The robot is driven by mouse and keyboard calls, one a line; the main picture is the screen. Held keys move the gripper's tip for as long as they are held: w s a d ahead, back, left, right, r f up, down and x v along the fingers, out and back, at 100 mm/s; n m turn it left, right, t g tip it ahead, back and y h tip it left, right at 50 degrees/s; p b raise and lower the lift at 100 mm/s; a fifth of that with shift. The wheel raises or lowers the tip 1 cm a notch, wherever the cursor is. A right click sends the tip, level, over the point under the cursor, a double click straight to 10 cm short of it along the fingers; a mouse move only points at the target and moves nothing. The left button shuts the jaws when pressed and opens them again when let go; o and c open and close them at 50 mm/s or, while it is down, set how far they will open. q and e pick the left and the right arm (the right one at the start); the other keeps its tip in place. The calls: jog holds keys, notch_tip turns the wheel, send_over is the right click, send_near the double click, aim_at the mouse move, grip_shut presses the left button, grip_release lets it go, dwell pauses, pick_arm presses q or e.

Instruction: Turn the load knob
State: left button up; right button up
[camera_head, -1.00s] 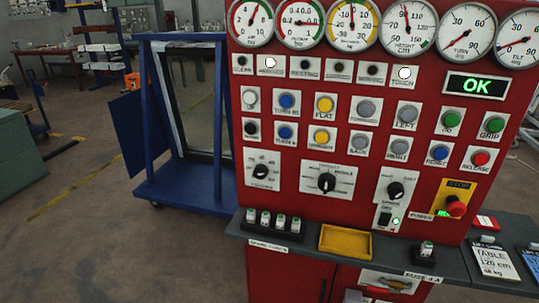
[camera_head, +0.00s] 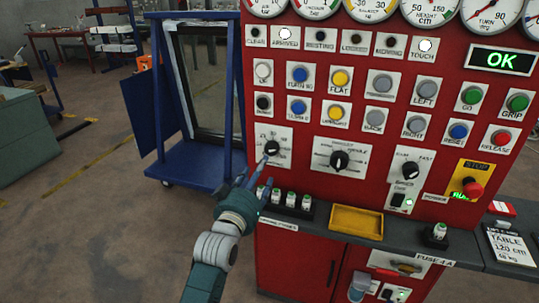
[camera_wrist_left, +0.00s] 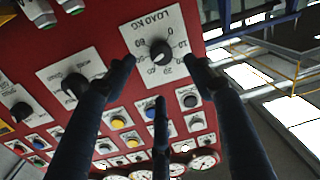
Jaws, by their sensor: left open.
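The load knob (camera_head: 271,148) is a small black knob on a white dial plate at the left of the red panel. In the left wrist view the knob (camera_wrist_left: 160,50) shows upside down under the label "LOAD KG", with a printed number scale around it. My left gripper (camera_head: 262,165) reaches up to the plate from below. Its dark fingers are spread, and in the left wrist view the gripper (camera_wrist_left: 160,64) has fingertips on both sides of the knob. A gap shows between fingers and knob; whether any finger touches the panel I cannot tell. My right gripper is out of view.
A second black knob (camera_head: 339,160) sits right of the load knob. Buttons fill the panel above. A shelf below holds several fuses (camera_head: 290,199) and a yellow tray (camera_head: 357,222). A blue wheeled frame (camera_head: 200,163) stands to the left. A red stop button (camera_head: 472,187) is at right.

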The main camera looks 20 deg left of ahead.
aim_at(271, 151)
pick_arm(q)
jog(key=w, duration=1)
jog(key=shift+w+r+p, duration=0.15)
jog(key=shift+w+p, duration=0.25)
jog(key=c, duration=1.2)
jog(key=shift+o, duration=0.2)
jog(key=shift+r+m+p, duration=0.1)
jog(key=shift+m+p, duration=0.3)
jog(key=shift+m, duration=1.1)
